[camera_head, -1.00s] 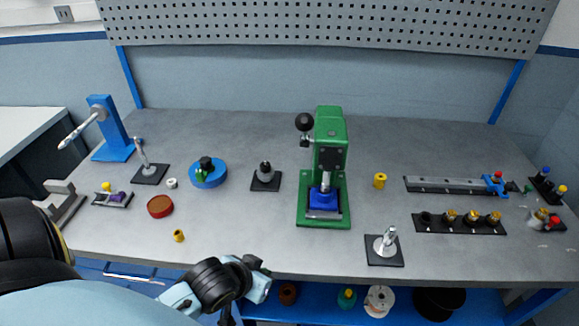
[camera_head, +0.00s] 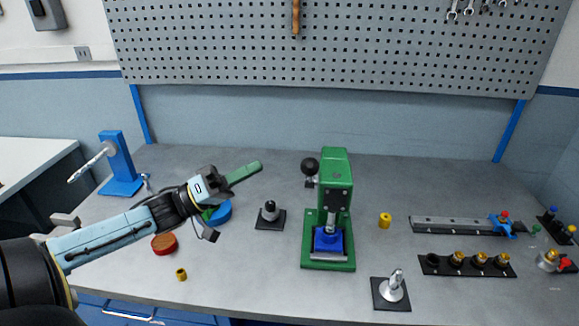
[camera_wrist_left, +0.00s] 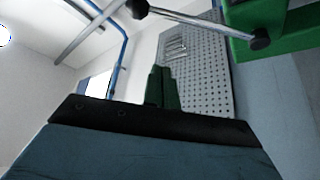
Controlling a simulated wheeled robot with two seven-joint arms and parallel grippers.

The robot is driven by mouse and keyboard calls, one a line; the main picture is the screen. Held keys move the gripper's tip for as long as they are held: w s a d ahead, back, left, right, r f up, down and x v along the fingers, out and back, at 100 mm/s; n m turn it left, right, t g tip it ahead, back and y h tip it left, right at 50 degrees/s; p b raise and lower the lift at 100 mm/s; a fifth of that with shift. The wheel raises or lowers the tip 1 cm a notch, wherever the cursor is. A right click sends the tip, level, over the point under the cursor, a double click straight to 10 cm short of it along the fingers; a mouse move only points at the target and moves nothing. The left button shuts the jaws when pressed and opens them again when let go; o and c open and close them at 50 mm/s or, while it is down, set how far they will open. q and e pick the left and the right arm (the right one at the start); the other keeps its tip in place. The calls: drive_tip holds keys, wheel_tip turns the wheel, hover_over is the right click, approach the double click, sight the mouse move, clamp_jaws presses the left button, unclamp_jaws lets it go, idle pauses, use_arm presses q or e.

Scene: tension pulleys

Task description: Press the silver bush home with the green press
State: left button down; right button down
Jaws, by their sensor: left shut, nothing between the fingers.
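The green press (camera_head: 337,200) stands upright mid-table; its black lever knob (camera_head: 310,167) sits high on its left side. A blue block (camera_head: 328,240) is in the press base, below the silver ram. I cannot make out the silver bush separately from the ram and block. My left gripper (camera_head: 258,166) has green fingers, is shut and empty, and is raised left of the press, apart from it. In the left wrist view, the shut fingers (camera_wrist_left: 162,88) point at the pegboard, and part of the press (camera_wrist_left: 282,40) shows at upper right. My right gripper is not in view.
A black-based holder (camera_head: 269,216) stands left of the press. A yellow bush (camera_head: 385,220), a silver post on a black plate (camera_head: 391,291) and a black rack (camera_head: 466,265) lie to the right.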

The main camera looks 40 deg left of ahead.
use_arm(q)
drive_tip(key=r+p+x, duration=0.1)
drive_tip(key=p+x, duration=0.1)
drive_tip(key=x, duration=0.8)
drive_tip(key=f, duration=0.1)
drive_tip(key=s+d+f, duration=0.2)
drive_tip(key=shift+f, duration=0.3)
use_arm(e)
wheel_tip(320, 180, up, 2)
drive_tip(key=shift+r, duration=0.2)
use_arm(q)
drive_tip(key=shift+s, duration=0.1)
